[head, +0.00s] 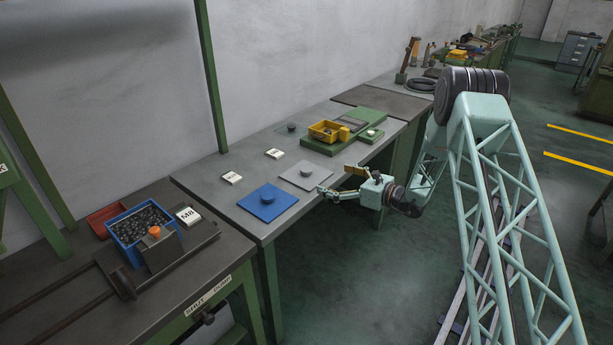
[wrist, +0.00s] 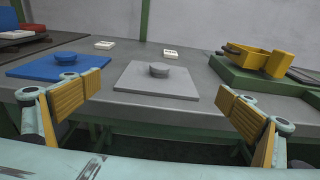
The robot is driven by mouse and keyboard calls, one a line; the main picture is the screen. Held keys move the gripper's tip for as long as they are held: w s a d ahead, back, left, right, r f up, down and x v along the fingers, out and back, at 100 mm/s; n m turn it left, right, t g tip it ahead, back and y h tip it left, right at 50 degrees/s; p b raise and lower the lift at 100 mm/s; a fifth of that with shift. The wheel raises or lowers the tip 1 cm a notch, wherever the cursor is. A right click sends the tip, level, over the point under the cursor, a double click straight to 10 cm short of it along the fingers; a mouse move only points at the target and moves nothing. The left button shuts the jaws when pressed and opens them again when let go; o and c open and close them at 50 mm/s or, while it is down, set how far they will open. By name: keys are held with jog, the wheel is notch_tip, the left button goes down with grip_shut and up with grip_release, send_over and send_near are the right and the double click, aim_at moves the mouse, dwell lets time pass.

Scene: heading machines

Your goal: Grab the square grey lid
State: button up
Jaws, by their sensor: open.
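The square grey lid (head: 304,177) is a flat plate with a round knob on top. It lies flat on the grey table, right of a square blue lid (head: 267,204) of the same form. In the wrist view the grey lid (wrist: 156,80) is ahead, between and beyond my fingers. My gripper (head: 338,182) is at the table's front edge, apart from the lid. In the wrist view my gripper (wrist: 160,95) is open and empty, its yellow finger pads wide apart.
White label cards (head: 232,178) lie behind the lids. A yellow bin (head: 327,132) stands on a green base (head: 345,140) to the right. A blue bin of dark parts (head: 140,222) is on the left bench. The table's front edge (wrist: 150,108) lies close ahead.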

send_near(306, 169)
jog(key=shift+f+b+x, duration=0.2)
jog(key=shift+x, duration=1)
jog(key=shift+f+b+x, duration=0.15)
jog(key=shift+x, duration=1.05)
jog(key=shift+b+x, duration=0.35)
jog(key=shift+x, duration=2.2)
jog(key=shift+c, duration=0.2)
jog(key=c, duration=0.5)
